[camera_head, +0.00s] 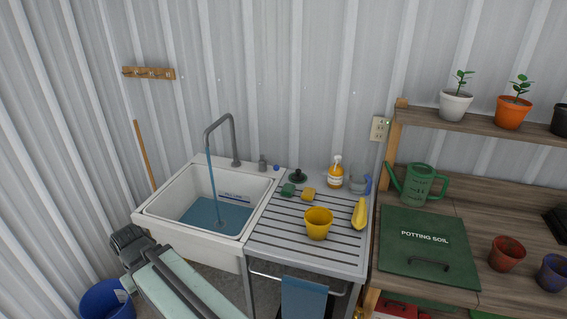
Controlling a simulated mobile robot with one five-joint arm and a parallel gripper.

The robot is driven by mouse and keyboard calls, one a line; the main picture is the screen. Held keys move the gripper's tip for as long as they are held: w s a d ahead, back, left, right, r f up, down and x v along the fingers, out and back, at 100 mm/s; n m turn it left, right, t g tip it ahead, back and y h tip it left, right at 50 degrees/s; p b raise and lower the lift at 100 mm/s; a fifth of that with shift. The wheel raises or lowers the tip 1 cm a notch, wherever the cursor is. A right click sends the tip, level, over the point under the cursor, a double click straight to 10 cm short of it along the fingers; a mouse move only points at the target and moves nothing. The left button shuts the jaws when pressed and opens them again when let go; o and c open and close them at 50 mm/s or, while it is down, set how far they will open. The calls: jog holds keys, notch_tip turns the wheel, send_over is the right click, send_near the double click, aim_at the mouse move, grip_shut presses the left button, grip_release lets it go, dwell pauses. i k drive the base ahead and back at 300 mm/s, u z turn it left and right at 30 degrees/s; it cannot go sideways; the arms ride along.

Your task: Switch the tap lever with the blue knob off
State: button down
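The tap (234,140) is a grey gooseneck at the back rim of the white sink (160,208). A blue stream of water (213,185) runs from its spout into the water in the basin. The tap lever (263,162) is a small grey piece right of the spout's base, and its blue knob (276,168) shows at its right end. My gripper (130,245) appears as a dark grey shape at the sink's front left, well away from the lever. Its fingers cannot be made out.
Right of the sink, a slatted drainboard (280,232) holds a yellow cup (318,223), sponges, an orange bottle (336,173) and a yellow item (359,213). A wooden bench with a green watering can (418,183) stands at right. A blue bucket (107,300) is at lower left.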

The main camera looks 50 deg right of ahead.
aim_at(275, 168)
jog(key=z, duration=0.05)
jog(key=i, duration=1)
jog(key=u, duration=0.05)
